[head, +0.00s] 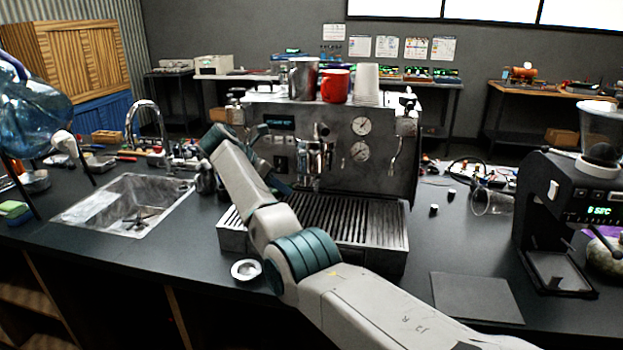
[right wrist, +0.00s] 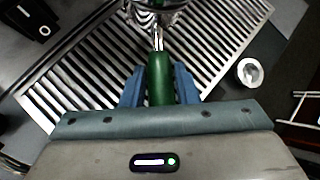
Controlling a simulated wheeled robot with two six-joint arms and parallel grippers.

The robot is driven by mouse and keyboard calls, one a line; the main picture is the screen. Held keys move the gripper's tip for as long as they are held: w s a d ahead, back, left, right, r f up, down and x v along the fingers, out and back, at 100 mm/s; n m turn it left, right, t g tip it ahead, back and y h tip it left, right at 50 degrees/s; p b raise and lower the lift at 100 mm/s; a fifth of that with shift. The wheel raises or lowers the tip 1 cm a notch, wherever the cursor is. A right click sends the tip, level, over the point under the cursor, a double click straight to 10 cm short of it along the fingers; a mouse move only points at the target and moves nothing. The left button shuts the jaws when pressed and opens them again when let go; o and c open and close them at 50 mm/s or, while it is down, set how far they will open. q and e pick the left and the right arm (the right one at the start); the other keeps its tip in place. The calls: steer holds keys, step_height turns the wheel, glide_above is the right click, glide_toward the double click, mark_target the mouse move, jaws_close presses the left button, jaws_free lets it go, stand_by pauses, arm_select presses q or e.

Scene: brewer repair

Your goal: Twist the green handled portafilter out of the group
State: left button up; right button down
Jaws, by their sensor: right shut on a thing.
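The espresso machine (head: 385,175) stands in the middle of the counter, with its group (head: 313,150) at the front above the slatted drip tray. In the right wrist view the green portafilter handle (right wrist: 159,72) points from the group (right wrist: 158,8) towards my wrist. My right gripper (right wrist: 159,88) is shut on this handle, with one blue finger along each side. The handle's metal neck meets the group at the top of that view. In the head view my right arm crosses in front of the machine, and the green handle cannot be made out. My left gripper is not in view.
The drip tray (head: 372,232) lies below the group. A small round metal item (head: 246,270) sits on the counter at its front left. A sink (head: 130,205) is at the left, a grinder (head: 560,215) at the right. A red mug (head: 335,86) stands on the machine.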

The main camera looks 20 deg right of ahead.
steer(key=s+a, duration=0.2)
steer(key=a, duration=0.8)
steer(key=shift+s+a, duration=0.35)
stand_by(0.4)
